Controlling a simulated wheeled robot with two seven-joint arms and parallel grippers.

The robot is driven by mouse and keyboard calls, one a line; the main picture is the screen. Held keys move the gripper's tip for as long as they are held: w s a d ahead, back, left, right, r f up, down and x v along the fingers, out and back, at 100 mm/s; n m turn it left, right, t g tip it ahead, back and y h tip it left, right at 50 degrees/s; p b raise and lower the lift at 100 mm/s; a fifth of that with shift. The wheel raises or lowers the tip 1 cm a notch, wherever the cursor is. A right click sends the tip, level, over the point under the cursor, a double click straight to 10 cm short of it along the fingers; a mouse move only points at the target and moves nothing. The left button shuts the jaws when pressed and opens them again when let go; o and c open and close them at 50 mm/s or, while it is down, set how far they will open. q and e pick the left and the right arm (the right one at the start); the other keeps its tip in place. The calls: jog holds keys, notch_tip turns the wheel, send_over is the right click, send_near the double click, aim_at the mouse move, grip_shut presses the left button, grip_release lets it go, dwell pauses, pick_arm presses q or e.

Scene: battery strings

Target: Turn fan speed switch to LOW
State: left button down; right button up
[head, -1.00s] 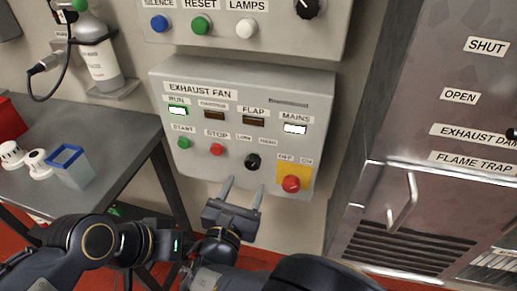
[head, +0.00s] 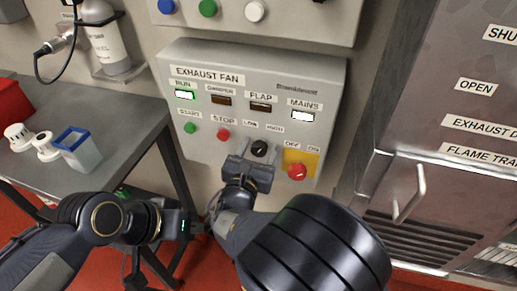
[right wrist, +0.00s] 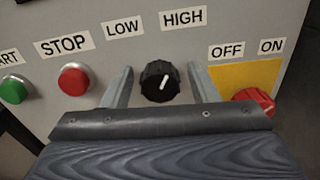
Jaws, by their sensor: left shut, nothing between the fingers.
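The black fan speed knob (head: 259,148) is on the exhaust fan panel (head: 180,62), below the LOW and HIGH labels. In the right wrist view the knob (right wrist: 160,82) has a white pointer tilted slightly right of straight up, towards the HIGH label (right wrist: 183,18); the LOW label (right wrist: 122,28) is up to the left. My right gripper (head: 258,152) is open, one finger on each side of the knob, with gaps visible. Whether the tips touch the panel cannot be told. My left gripper (head: 199,227) is shut and empty, low in front of the panel, mostly obscured.
A red stop button (right wrist: 74,80) lies left of the knob. A red OFF/ON switch (head: 297,172) on a yellow plate is close to the right finger. A grey table (head: 115,115) stands at left, a metal cabinet (head: 400,150) at right.

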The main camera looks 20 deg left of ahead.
jog(key=c, duration=0.9)
jog(key=shift+c, duration=0.2)
jog(key=n+p, duration=0.2)
jog(key=shift+r+n+p, duration=0.2)
jog(key=shift+n+p, duration=0.1)
jog(key=shift+p, duration=0.1)
jog(key=n+p, duration=0.7)
jog(key=shift+n, duration=0.3)
jog(key=shift+f+n+p, duration=0.2)
jog(key=shift+n+p, duration=0.55)
jog(key=shift+n, duration=0.15)
